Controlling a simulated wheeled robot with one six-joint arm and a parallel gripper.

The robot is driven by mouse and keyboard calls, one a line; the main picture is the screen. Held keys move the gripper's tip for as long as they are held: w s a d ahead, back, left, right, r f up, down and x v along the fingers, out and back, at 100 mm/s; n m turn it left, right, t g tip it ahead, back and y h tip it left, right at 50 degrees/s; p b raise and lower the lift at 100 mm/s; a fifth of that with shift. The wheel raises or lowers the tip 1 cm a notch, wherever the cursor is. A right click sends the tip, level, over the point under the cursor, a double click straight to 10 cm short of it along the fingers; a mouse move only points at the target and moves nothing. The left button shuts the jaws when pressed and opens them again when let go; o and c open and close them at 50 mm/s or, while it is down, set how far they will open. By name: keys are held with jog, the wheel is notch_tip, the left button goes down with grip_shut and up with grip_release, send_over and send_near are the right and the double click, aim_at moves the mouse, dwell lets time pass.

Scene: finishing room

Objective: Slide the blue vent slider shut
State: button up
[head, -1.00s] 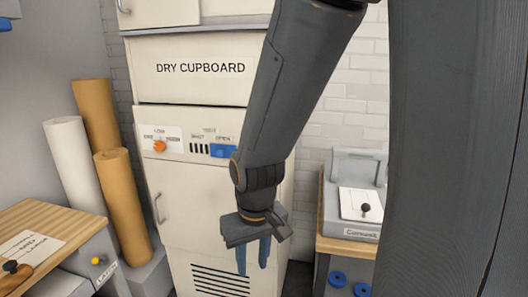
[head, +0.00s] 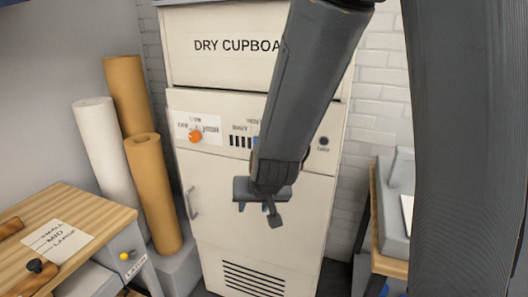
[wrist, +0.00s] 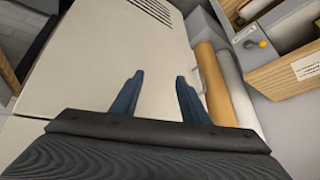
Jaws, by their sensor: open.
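The blue vent slider (head: 256,142) is on the control panel of the dry cupboard (head: 188,165). In the head view my arm covers nearly all of it, and only a thin blue edge shows right of the dark vent slots (head: 240,141). My gripper (head: 268,208) is in front of the cupboard, below the panel in the picture. In the wrist view my gripper (wrist: 160,95) is open, its two blue fingers apart with nothing between them. The slider is not seen in the wrist view.
An orange knob (head: 195,136) is on the panel left of the vent slots. A door handle (head: 190,203) is below it. Paper rolls (head: 153,190) stand left of the cupboard. A wooden bench (head: 75,210) is at front left.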

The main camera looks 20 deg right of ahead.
jog(key=w+a+r+m+t+h, duration=0.1)
jog(key=w+r+m+t+h, duration=0.15)
jog(key=w+t, duration=0.4)
notch_tip(320, 180, up, 7)
jog(key=d+m+t+h, duration=0.1)
jog(key=d+m+h, duration=0.2)
jog(key=h, duration=0.6)
jog(key=p+x, duration=0.2)
jog(key=x, duration=0.4)
jog(key=shift+w+d, duration=0.15)
jog(key=shift+w, duration=0.15)
jog(key=shift+f+y, duration=0.15)
jog(key=shift+y, duration=0.1)
jog(key=shift+c, duration=0.2)
grip_shut()
